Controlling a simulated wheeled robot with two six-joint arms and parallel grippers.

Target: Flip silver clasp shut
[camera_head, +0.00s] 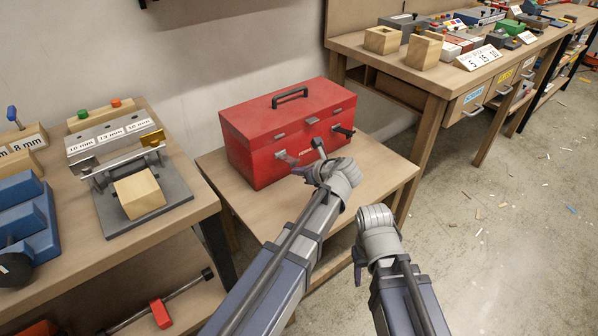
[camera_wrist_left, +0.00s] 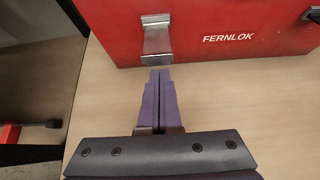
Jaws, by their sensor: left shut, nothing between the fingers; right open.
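A red toolbox (camera_head: 262,150) with a black top handle stands on a small wooden table, its lid down. A silver clasp (camera_wrist_left: 157,40) is on its front, left of the FERNLOK lettering. In the head view the clasp (camera_head: 286,158) appears to stick out from the front face. My left gripper (camera_head: 299,171) is shut and empty in front of the box. In the left wrist view its fingertips (camera_wrist_left: 160,75) are just below the clasp's lower edge; contact cannot be told. My right gripper (camera_head: 358,265) is open and empty, low beside the table's front right.
A dark latch piece (camera_head: 343,131) sticks out at the front's right end. A left bench (camera_head: 180,225) holds a metal fixture with a wooden block (camera_head: 139,194). A long workbench (camera_head: 440,80) stands at right. Bare tabletop (camera_head: 385,172) lies right of the box.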

